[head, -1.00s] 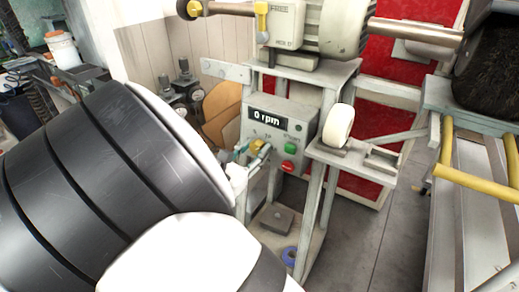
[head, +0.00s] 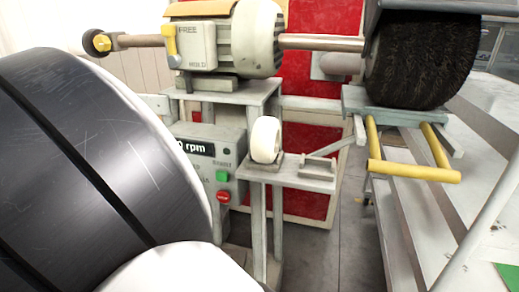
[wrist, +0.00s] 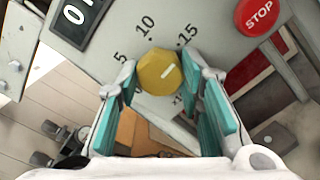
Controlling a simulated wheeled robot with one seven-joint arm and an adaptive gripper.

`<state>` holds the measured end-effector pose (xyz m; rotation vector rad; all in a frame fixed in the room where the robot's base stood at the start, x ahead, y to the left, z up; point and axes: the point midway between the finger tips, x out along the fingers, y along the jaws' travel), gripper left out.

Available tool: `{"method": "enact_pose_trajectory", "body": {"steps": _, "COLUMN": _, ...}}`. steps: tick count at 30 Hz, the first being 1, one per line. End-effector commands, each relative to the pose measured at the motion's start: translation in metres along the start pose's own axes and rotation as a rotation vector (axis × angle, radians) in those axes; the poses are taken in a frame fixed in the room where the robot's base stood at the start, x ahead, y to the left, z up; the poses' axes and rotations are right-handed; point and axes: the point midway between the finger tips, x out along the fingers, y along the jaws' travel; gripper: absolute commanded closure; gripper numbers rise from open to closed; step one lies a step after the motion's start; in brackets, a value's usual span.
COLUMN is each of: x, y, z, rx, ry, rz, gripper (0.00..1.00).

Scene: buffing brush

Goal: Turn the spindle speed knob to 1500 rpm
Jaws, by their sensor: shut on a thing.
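The yellow spindle speed knob (wrist: 153,74) sits on the grey control panel (wrist: 215,25) in the wrist view. My gripper (wrist: 164,82) is shut on it, with a teal-padded finger at each side. The knob's white mark points up and right, roughly toward the printed 15; I cannot tell whether it lines up exactly. The numbers 5 and 10 lie to its left and above. In the head view my arm hides the knob and gripper. The display (head: 194,147) there reads 0 rpm, its left end partly covered.
A red STOP button (wrist: 257,16) is at the upper right in the wrist view. In the head view a green start button (head: 222,176) is above the red one. A white buffing wheel (head: 265,139), a large dark brush (head: 415,60) and yellow bars (head: 415,171) stand to the right.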

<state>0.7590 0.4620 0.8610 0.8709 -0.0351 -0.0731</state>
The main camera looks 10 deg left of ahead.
Motion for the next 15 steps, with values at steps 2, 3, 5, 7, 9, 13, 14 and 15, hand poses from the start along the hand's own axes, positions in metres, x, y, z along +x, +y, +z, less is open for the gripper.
{"method": "enact_pose_trajectory", "body": {"steps": 2, "x": -0.0013, "y": -0.0016, "z": -0.0021, "rx": 0.017, "ry": 0.004, "rz": -0.001, "gripper": 0.94}}
{"method": "enact_pose_trajectory", "body": {"steps": 3, "x": -0.0013, "y": -0.0015, "z": -0.002, "rx": 0.024, "ry": 0.004, "rz": -0.001, "gripper": 0.94}}
{"method": "enact_pose_trajectory", "body": {"steps": 5, "x": -0.0014, "y": -0.0014, "z": -0.0019, "rx": 0.032, "ry": 0.004, "rz": -0.001, "gripper": 0.94}}
{"method": "enact_pose_trajectory", "body": {"steps": 7, "x": -0.0015, "y": -0.0012, "z": -0.0017, "rx": 0.038, "ry": 0.004, "rz": -0.001, "gripper": 0.94}}
{"method": "enact_pose_trajectory", "body": {"steps": 9, "x": -0.0016, "y": -0.001, "z": -0.0016, "rx": 0.041, "ry": 0.004, "rz": -0.002, "gripper": 0.94}}
{"method": "enact_pose_trajectory", "body": {"steps": 13, "x": -0.0017, "y": -0.001, "z": -0.0016, "rx": 0.041, "ry": 0.005, "rz": -0.002, "gripper": 0.94}}
{"method": "enact_pose_trajectory", "body": {"steps": 14, "x": -0.0017, "y": -0.0009, "z": -0.0016, "rx": 0.041, "ry": 0.005, "rz": -0.002, "gripper": 0.94}}
{"method": "enact_pose_trajectory", "body": {"steps": 15, "x": -0.0017, "y": -0.001, "z": -0.0016, "rx": 0.041, "ry": 0.005, "rz": -0.002, "gripper": 0.94}}
